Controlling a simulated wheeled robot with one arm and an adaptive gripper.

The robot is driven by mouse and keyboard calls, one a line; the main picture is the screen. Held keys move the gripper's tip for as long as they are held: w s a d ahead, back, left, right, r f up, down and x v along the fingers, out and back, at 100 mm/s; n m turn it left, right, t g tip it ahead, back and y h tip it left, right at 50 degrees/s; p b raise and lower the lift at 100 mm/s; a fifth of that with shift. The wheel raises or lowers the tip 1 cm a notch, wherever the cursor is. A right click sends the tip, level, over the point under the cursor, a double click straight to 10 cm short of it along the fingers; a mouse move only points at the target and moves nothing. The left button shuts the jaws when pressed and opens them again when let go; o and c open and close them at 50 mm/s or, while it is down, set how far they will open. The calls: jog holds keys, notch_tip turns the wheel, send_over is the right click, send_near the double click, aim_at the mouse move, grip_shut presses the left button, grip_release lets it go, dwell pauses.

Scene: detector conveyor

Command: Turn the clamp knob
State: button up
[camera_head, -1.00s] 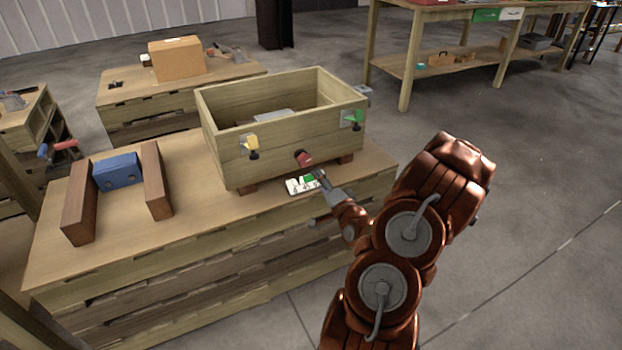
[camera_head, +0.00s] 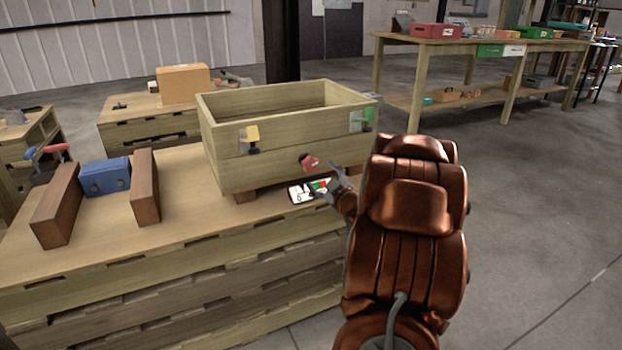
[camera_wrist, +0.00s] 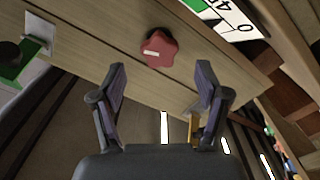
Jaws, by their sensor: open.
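The red star-shaped clamp knob (camera_head: 310,162) is on the front wall of the wooden box (camera_head: 290,128), low and right of its middle. In the wrist view the knob (camera_wrist: 159,48) shows a white mark on its face and lies beyond my gripper (camera_wrist: 163,80), between the lines of its fingers. My gripper is open and empty, with both fingers apart from the knob. In the head view my gripper (camera_head: 338,180) is just right of and below the knob, partly hidden by my arm. A card with numbers and coloured parts (camera_head: 303,191) lies under the knob.
The box carries a yellow clamp (camera_head: 252,134) and a green clamp (camera_head: 364,116) on its front wall. A blue block (camera_head: 107,176) stands between two brown blocks on the bench (camera_head: 190,190). A cardboard box (camera_head: 182,84) sits on the bench behind.

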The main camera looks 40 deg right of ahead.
aim_at(313, 166)
jog(key=shift+b+x, duration=1.2)
jog(key=shift+x, duration=2.7)
jog(key=shift+c, duration=0.5)
jog(key=c, duration=1.1)
jog(key=shift+r, duration=0.1)
jog(key=shift+r+p, duration=0.1)
jog(key=shift+p, duration=0.45)
